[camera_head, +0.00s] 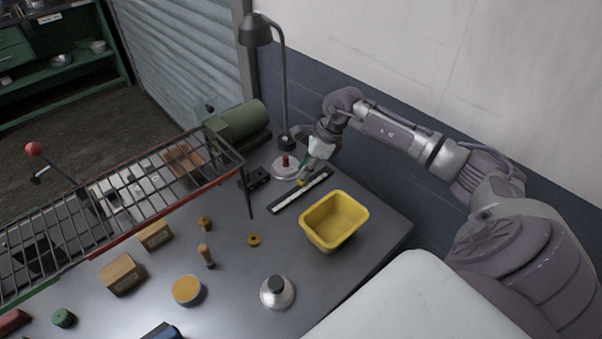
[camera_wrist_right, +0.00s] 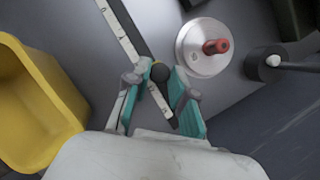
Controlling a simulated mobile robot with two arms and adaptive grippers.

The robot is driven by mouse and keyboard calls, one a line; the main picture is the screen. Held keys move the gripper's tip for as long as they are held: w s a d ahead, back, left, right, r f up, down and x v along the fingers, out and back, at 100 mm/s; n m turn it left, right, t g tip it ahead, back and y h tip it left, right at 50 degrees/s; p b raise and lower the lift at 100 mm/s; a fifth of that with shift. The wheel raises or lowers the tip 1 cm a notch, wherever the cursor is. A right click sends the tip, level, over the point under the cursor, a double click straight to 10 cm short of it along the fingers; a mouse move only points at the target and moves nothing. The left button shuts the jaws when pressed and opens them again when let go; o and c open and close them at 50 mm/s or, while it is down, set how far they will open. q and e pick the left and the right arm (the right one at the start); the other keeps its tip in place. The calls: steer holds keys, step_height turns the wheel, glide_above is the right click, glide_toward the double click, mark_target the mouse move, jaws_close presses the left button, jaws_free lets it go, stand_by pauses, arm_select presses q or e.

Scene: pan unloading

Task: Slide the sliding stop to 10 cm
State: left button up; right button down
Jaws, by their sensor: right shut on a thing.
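A dark rail with a pale marked scale (camera_head: 286,202) lies on the grey table, and it crosses the right wrist view (camera_wrist_right: 119,30) from the top to between my fingers. The sliding stop, with a dark round knob (camera_wrist_right: 160,72) and a bit of yellow, is on the rail. The stop shows as a small yellow spot in the head view (camera_head: 301,183). My right gripper (camera_head: 305,174) is shut on the stop, its teal fingers on either side in the right wrist view (camera_wrist_right: 159,78). The scale numbers are too small to read. My left gripper is out of view.
A yellow bin (camera_head: 325,241) stands right of the rail. A round metal piece with a red knob (camera_wrist_right: 205,60) and a desk lamp (camera_head: 283,75) stand behind the gripper. A wire rack (camera_head: 120,215) is to the left. Small parts lie on the table's front.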

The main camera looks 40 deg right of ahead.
steer(key=c, duration=1)
jaws_free()
steer(key=shift+r, duration=0.1)
steer(key=v, duration=1.2)
